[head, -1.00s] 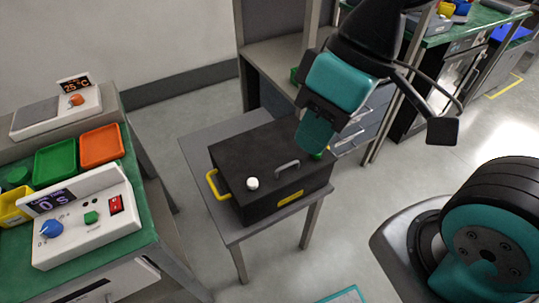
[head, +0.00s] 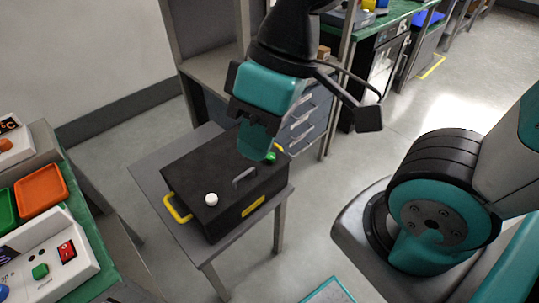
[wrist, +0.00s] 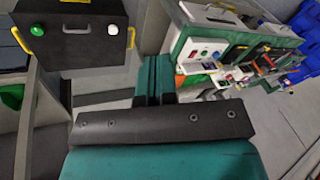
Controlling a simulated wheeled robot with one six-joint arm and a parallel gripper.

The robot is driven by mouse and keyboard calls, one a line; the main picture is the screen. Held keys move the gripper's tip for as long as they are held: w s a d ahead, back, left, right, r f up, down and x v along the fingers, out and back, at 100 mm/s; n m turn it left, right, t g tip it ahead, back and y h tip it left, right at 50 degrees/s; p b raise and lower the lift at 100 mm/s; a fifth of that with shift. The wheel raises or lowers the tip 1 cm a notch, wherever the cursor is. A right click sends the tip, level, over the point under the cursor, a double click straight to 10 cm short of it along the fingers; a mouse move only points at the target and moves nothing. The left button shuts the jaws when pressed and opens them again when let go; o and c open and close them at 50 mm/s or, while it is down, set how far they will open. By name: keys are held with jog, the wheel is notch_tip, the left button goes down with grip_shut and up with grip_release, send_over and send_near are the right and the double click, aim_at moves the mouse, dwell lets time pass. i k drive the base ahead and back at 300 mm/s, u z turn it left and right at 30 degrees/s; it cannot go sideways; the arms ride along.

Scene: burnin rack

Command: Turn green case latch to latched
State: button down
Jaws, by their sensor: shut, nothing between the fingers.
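The black case (head: 207,170) stands on a small grey table, with a yellow handle at each end and a grey handle on its lid. The green case latch (head: 271,157) is at the lid's far right end, partly behind my gripper in the head view. In the wrist view it is a round green knob (wrist: 37,30) on the case (wrist: 75,45). A white knob (wrist: 113,29) sits at the lid's other end. My gripper (head: 258,148) is shut and empty, above the latch end in the head view. In the wrist view the fingers (wrist: 153,75) are apart from the latch.
The grey table (head: 150,165) has a bare strip around the case. A bench with a control box (head: 50,258) and an orange tray (head: 42,190) stands at left. A drawer unit (head: 305,120) stands behind the case.

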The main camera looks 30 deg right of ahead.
aim_at(271, 157)
jog(key=k, duration=0.5)
jog(key=u, duration=1.35)
jog(key=i, duration=0.8)
jog(key=z, duration=1.7)
